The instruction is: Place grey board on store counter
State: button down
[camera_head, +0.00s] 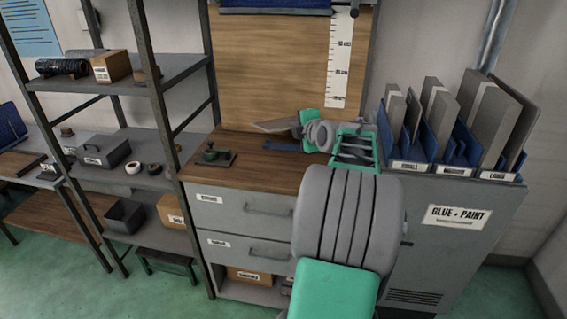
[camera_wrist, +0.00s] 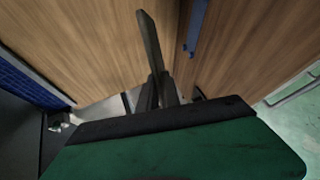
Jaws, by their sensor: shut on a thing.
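The grey board (camera_head: 275,126) is a thin flat piece that shows above the back of the wooden counter (camera_head: 240,168) in the head view. My gripper (camera_head: 298,128) is shut on its right end, and the board sticks out to the left. I cannot tell whether the board touches the counter top. In the wrist view a narrow dark-grey slab (camera_wrist: 150,42), likely the board seen edge-on, rises from between the fingers (camera_wrist: 158,92). My arm hides the right part of the counter.
A blue strip (camera_head: 285,146) lies on the counter below the board. Blue racks with grey boards (camera_head: 455,125) stand on the cabinet at right. A wooden back panel with a ruler (camera_head: 341,60) rises behind.

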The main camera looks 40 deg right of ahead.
notch_tip(320, 180, down, 8)
jog(key=b, duration=0.5)
jog(key=shift+f, duration=0.25)
jog(key=c, duration=1.7)
grip_release()
jog(key=b+v, duration=0.3)
jog(key=v, duration=0.5)
jog(key=shift+b, duration=0.3)
